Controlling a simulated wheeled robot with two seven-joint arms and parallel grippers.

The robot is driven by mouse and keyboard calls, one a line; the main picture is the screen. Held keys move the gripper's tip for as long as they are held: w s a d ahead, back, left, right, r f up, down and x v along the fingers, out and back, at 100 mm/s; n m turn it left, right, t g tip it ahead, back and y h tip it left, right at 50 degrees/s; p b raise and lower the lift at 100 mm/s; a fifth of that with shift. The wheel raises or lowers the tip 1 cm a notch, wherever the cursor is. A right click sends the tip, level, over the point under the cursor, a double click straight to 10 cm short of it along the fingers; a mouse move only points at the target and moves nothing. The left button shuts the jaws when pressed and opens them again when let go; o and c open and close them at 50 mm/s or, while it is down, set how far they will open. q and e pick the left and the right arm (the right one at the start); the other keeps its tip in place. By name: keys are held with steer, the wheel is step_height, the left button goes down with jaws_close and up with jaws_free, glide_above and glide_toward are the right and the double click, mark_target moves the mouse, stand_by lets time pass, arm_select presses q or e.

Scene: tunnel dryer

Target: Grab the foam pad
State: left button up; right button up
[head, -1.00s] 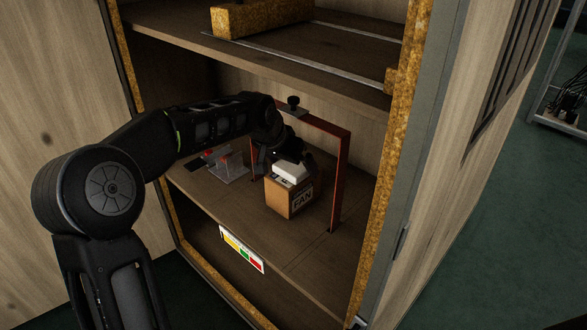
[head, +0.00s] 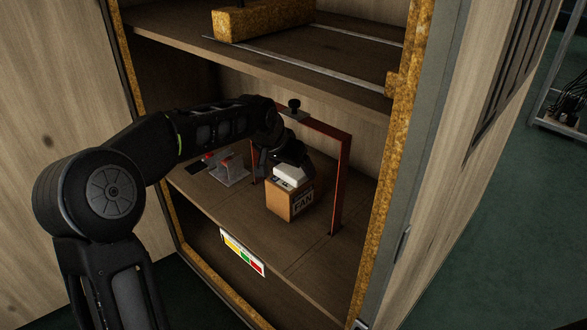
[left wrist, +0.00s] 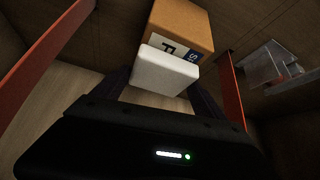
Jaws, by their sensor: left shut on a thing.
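The white foam pad (head: 290,175) is at the top of a brown box with a "FAN" label (head: 290,200), on the middle shelf. My left gripper (head: 287,166) reaches in from the left and is shut on the pad. In the left wrist view, the pad (left wrist: 165,71) sits between the two dark fingers (left wrist: 160,88), with the box (left wrist: 180,24) beyond it. I cannot tell whether the pad still touches the box. My right gripper is not in view.
The upper shelf (head: 300,65) is overhead. The shelf front is clear.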

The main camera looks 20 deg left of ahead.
arm_select(q)
steer(key=shift+r, duration=0.15)
steer(key=shift+r+p, duration=0.5)
steer(key=shift+r, duration=0.1)
steer(key=shift+c, duration=0.2)
steer(key=shift+s+r, duration=0.15)
steer(key=shift+s, duration=0.05)
steer(key=s+a+p, duration=0.2)
steer(key=s+p, duration=0.1)
steer(key=s, duration=1.4)
steer(key=shift+s+a, duration=0.2)
steer(key=shift+a, duration=0.05)
